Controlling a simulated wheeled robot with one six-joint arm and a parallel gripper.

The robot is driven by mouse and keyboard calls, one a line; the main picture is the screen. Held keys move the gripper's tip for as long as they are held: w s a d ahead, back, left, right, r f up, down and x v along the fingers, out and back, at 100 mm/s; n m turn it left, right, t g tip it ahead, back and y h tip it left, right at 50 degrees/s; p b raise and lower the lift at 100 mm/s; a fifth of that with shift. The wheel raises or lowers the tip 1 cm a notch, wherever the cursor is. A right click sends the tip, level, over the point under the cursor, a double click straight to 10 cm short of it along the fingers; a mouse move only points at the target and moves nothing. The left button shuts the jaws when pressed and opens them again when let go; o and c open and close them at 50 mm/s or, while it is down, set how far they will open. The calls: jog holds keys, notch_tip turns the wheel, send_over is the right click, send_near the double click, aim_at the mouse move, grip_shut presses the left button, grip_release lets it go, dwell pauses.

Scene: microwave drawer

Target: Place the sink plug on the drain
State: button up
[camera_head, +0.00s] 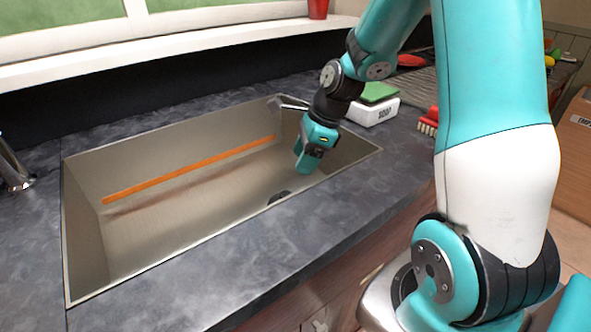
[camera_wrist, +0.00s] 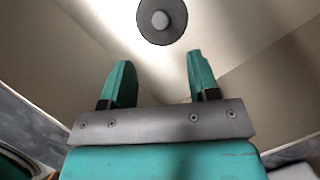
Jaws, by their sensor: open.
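My gripper (camera_head: 308,162) reaches down into the right part of the steel sink (camera_head: 160,207). In the wrist view its two teal fingers (camera_wrist: 159,78) are apart, with nothing between them. A dark round disc with a pale grey round centre (camera_wrist: 162,20) lies on the sink floor beyond the fingertips, apart from them. In the head view a dark round shape (camera_head: 280,197) shows on the sink floor below and left of my gripper, partly cut off by the front rim. I cannot tell whether this is the plug, the drain, or the plug on the drain.
An orange bar (camera_head: 190,170) runs along the sink's back side. A white soap box (camera_head: 370,112) with a green-topped sponge (camera_head: 378,92) and a red brush (camera_head: 429,121) stand right of the sink. A metal fixture (camera_head: 14,172) is at far left. The front counter is clear.

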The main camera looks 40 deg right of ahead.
jog(key=s+a+r+n+g, duration=0.1)
jog(key=s+a+r+n, duration=0.3)
jog(key=a+n, duration=0.35)
jog(key=s+a+r+n, duration=0.4)
jog(key=a+n, duration=0.3)
jog(key=n, duration=0.2)
jog(key=s+a+r+n, duration=0.1)
jog(key=s+a+n, duration=0.1)
jog(key=s+n, duration=0.1)
jog(key=s+a+r+n+g, duration=0.1)
jog(key=s+a+n, duration=0.1)
jog(key=s+n, duration=0.2)
jog(key=s+a+r+n, duration=0.1)
jog(key=s+a+n, duration=0.1)
jog(key=n, duration=0.4)
jog(key=shift+s+r+n, duration=0.25)
jog(key=shift+s+r, duration=0.05)
jog(key=shift+s, duration=0.45)
jog(key=shift+s+a+n, duration=0.2)
jog(key=shift+s+n, duration=0.3)
jog(key=shift+n, duration=0.2)
jog(key=shift+c, duration=0.2)
